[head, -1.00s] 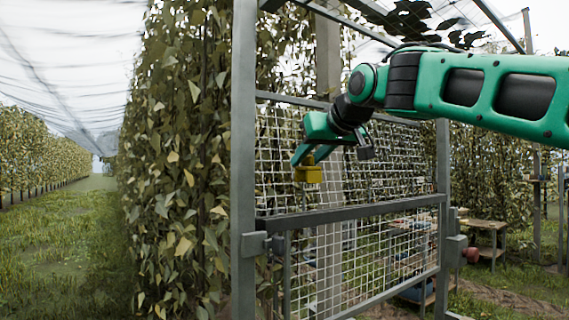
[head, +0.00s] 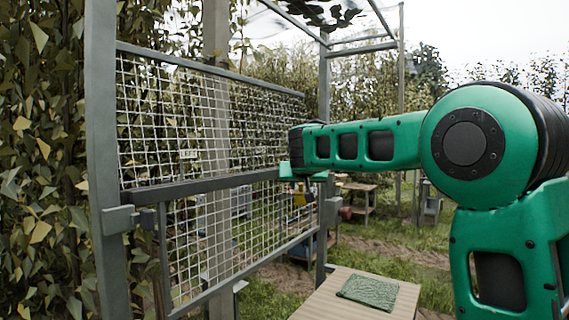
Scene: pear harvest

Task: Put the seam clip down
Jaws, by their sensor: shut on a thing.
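The seam clip (head: 299,198) is a small yellow piece in the head view, right of the middle. It hangs below my gripper (head: 300,184), which is shut on it at the far end of my green arm. The arm hides most of the gripper's wrist. The clip is in the air, in front of the wire mesh panel and near its right post. In the picture, a wooden board with a green mat (head: 368,291) shows lower and to the right, apart from the clip.
A grey frame with wire mesh (head: 215,110) and a crossbar (head: 190,187) fills the left and middle. A leafy hedge (head: 35,190) stands at the left. A wooden table (head: 358,187) stands on the grass behind. The wooden board (head: 318,300) is bare around the mat.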

